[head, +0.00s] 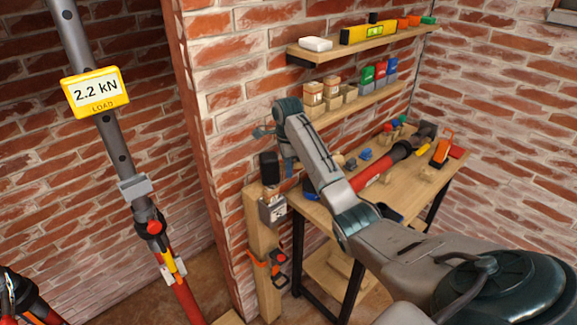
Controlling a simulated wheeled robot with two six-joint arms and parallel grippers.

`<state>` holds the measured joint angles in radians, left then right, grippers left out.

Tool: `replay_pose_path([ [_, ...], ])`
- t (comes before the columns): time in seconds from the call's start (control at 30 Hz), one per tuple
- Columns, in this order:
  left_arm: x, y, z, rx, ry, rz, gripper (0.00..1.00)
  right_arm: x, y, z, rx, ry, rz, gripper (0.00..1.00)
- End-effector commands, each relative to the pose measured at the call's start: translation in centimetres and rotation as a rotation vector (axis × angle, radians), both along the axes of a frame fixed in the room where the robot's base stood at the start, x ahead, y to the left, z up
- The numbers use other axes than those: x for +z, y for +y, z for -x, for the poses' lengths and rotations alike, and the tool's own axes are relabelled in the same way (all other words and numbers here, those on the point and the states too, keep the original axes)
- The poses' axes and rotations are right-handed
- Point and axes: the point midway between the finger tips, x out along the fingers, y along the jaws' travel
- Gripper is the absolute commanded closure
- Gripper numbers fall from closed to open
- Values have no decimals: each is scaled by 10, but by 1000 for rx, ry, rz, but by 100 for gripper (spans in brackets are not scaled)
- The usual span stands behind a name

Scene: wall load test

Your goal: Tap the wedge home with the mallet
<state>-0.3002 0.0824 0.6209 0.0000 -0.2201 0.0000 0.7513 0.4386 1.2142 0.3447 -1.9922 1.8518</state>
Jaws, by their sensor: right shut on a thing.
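My right arm reaches in from the lower right. Its gripper (287,163) is partly hidden behind my wrist, at the corner of the brick wall. A black block (268,167) that looks like the mallet's head shows just left of it, above a wooden post. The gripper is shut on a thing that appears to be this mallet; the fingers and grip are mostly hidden. I cannot make out a wedge for certain; a piece of wood (227,318) shows at the bottom edge, cut off by the frame.
A grey and red prop (128,170) stands tilted at the left; its yellow load display (96,91) reads 2.2 kN. The wooden post (264,292) carries a metal box (272,210). A cluttered workbench (428,190) and loaded shelves (365,43) stand along the wall.

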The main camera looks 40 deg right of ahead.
Motion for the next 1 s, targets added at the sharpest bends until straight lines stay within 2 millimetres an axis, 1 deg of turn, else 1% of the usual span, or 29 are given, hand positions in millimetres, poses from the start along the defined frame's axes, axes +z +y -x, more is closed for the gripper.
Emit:
replay_pose_path([
  [0.27, 0, 0, 0, 0, 1, 0, 4, 1, 0, 0, 0, -1, 0, 100],
  [0.37, 0, -1, 0, 0, 1, 1, 4, -2, 0, 0, 0, 0, 0, 100],
  [0.7, -3, -3, 1, 1, 1, 3, 4, -28, 0, 0, 1, -1, 0, 100],
  [1.0, -2, -3, 1, 1, 1, 3, 4, -24, 0, 0, 0, -2, 1, 100],
])
